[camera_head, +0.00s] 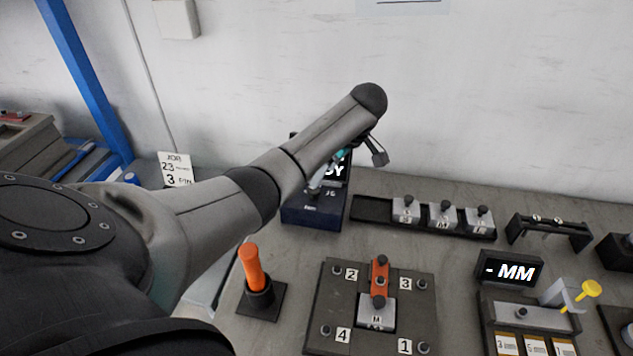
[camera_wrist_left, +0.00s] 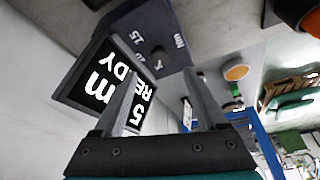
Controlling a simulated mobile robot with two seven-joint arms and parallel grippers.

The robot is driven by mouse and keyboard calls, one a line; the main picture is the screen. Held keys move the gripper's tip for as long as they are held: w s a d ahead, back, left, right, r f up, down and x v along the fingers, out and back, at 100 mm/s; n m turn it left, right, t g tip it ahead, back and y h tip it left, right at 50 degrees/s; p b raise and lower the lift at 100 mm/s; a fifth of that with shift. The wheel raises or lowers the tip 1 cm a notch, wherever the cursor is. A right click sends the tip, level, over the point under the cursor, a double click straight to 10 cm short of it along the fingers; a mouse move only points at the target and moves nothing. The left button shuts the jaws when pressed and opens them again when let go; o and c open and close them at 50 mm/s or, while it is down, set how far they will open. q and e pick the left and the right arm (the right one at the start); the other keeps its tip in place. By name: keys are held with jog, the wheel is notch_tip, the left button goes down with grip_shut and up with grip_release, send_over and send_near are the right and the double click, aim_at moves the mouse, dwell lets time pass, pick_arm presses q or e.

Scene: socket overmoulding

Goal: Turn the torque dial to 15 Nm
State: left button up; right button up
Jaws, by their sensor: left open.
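The torque unit is a dark blue box (camera_head: 312,215) at the back middle of the bench, partly hidden by my left arm. In the left wrist view the box (camera_wrist_left: 128,22) appears turned over, with printed marks and a small dark knob (camera_wrist_left: 158,56) on its face. Its black display (camera_wrist_left: 84,72) shows READY, an "m" and a "5"; a finger hides part of the reading. My left gripper (camera_wrist_left: 165,88) is open, its two fingers apart in front of the unit with nothing seen between them. In the head view the gripper (camera_head: 318,182) is partly covered by my arm.
A rail with several metal blocks (camera_head: 441,215) stands right of the unit. In front are an orange-handled tool (camera_head: 252,268), a numbered fixture plate (camera_head: 325,325) with an orange clamp, and an MM display (camera_head: 511,270). A job card (camera_head: 175,169) stands at the left.

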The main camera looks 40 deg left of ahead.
aim_at(317, 191)
pick_arm(q)
jog(key=b+x, duration=0.1)
jog(key=x, duration=0.6)
grip_shut()
dwell(0.5)
